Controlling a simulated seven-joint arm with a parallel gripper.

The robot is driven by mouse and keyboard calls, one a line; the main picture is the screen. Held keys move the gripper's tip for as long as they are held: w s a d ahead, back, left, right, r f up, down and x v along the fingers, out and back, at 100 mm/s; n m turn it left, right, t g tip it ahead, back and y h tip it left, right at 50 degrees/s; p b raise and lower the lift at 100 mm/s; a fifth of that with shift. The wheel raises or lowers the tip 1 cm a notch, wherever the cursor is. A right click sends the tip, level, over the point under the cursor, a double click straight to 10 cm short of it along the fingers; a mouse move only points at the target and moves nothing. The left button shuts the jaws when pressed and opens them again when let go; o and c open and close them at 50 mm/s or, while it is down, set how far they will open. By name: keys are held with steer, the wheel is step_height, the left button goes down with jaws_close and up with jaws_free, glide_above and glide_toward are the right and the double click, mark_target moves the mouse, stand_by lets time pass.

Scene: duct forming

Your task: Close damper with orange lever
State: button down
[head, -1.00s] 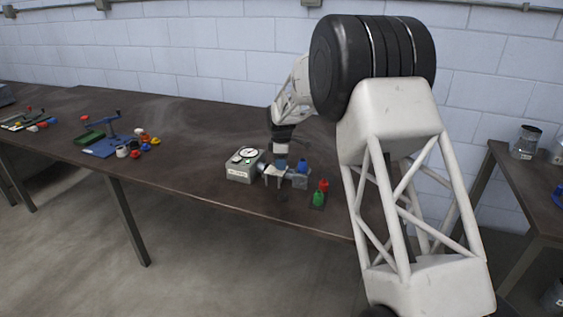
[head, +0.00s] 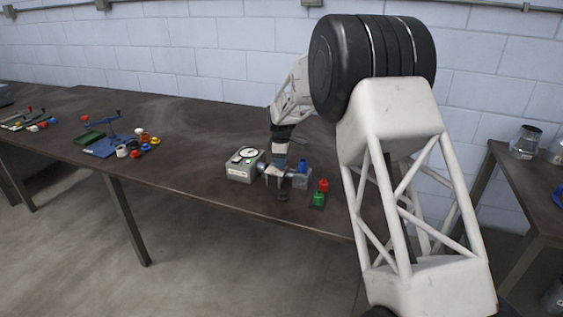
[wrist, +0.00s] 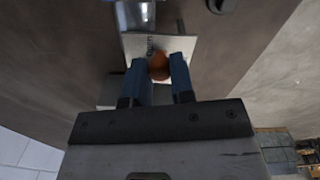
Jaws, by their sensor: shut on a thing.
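The orange lever (wrist: 159,66) shows in the wrist view as a rounded orange end between the two blue fingers of my gripper (wrist: 160,74). My gripper is shut on it, and the fingers hide part of its sides. A pale flat plate (wrist: 180,46) lies under the fingertips, with a shiny metal duct piece (wrist: 136,16) beyond it. In the head view my gripper (head: 277,166) points down at the duct assembly, just right of a grey box with a round white dial (head: 240,172). The lever cannot be made out there.
A red knob (head: 323,185) and a green knob (head: 318,199) stand right of the assembly, near the bench's front edge. A blue-topped grey block (head: 301,177) is at its right end. A blue stand (head: 105,147) with small coloured parts is far left. Bare bench lies between.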

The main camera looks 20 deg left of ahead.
steer(key=m, duration=0.1)
steer(key=s+a+m, duration=0.1)
steer(key=m, duration=0.1)
steer(key=shift+s+r, duration=0.1)
steer(key=shift+s, duration=0.05)
steer(key=m, duration=0.1)
steer(key=a+m, duration=0.1)
steer(key=s+m, duration=0.1)
steer(key=m, duration=0.1)
steer(key=shift+a, duration=0.25)
steer(key=a+m, duration=0.1)
steer(key=m, duration=0.1)
steer(key=a+m, duration=0.1)
steer(key=m, duration=0.1)
steer(key=shift+s+m, duration=0.15)
steer(key=shift+m, duration=0.25)
steer(key=shift+a, duration=0.1)
steer(key=c, duration=1)
jaws_free()
steer(key=shift+o, duration=0.2)
step_height(320, 180, up, 8)
